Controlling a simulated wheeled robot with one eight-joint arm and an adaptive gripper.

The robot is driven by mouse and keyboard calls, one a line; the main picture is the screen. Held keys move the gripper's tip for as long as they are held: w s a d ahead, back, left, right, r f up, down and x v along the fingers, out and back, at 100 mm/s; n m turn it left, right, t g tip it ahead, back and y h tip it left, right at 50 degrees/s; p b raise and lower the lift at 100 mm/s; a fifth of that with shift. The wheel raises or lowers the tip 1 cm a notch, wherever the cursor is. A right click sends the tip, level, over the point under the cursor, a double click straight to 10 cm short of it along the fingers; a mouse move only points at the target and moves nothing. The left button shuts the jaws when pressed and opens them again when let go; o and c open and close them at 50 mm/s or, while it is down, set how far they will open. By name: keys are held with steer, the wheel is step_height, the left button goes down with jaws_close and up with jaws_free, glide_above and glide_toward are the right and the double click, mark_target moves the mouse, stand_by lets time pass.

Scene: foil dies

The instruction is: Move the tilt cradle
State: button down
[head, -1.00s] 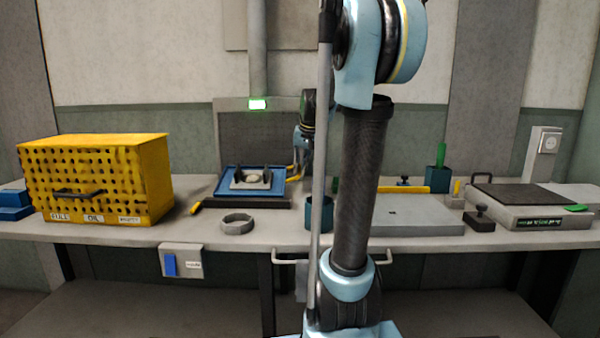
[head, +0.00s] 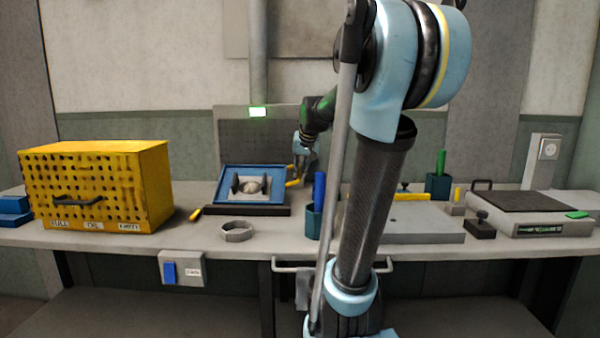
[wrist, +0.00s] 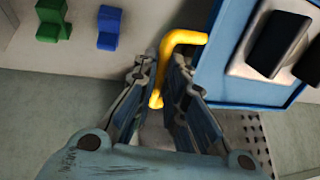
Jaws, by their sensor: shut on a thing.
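The tilt cradle (head: 278,197) is a blue tray on a dark base, left of centre on the bench. Its tray is tilted, with the far side raised, and carries a pale plate with dark blocks and a round piece. A yellow crank-shaped handle (wrist: 184,38) comes off its right side in the head view. My gripper (wrist: 162,72) is shut on this handle; one finger lies on each side of it in the wrist view. In the head view my gripper (head: 303,170) is small and partly merges with the handle.
A yellow perforated box (head: 100,185) stands left, a grey ring (head: 236,231) in front of the cradle. A cup with a blue piece (head: 319,190) stands right of it. A grey plate (head: 425,220) and a scale-like device (head: 535,200) lie farther right.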

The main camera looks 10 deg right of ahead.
steer(key=shift+s, duration=0.1)
steer(key=c, duration=1.7)
jaws_free()
steer(key=shift+o, duration=0.2)
steer(key=v, duration=1.1)
steer(key=shift+s+r, duration=0.2)
steer(key=shift+r, duration=0.15)
